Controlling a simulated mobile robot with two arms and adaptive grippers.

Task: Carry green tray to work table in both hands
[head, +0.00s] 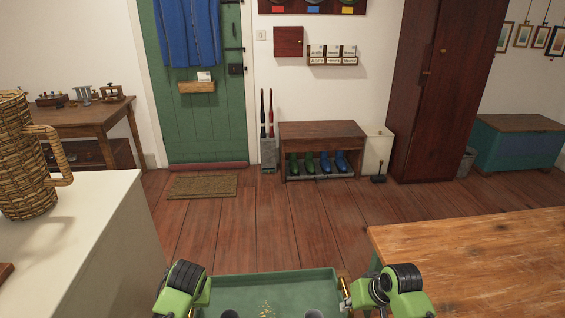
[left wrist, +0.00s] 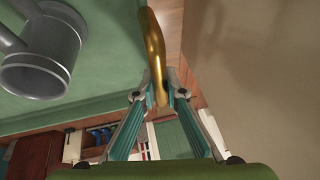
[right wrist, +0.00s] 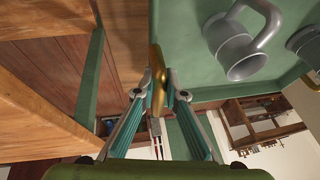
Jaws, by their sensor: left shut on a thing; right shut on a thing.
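The green tray (head: 275,290) is at the bottom of the head view, held out in front of me, its near part cut off. It has a painted motif, and grey mugs (right wrist: 235,45) stand in it. My left gripper (left wrist: 165,97) is shut on the tray's left brass handle (left wrist: 154,45). My right gripper (right wrist: 163,94) is shut on the right brass handle (right wrist: 155,60). The wooden-topped work table (head: 480,255) is to the right, close beside my right gripper. The tray is apart from its top.
A white counter (head: 75,240) with a wicker jug (head: 25,160) is at the left. Bare floor (head: 290,220) lies ahead. A boot bench (head: 322,135), green door (head: 205,110) and dark wardrobe (head: 430,100) stand at the back. The table's visible top is clear.

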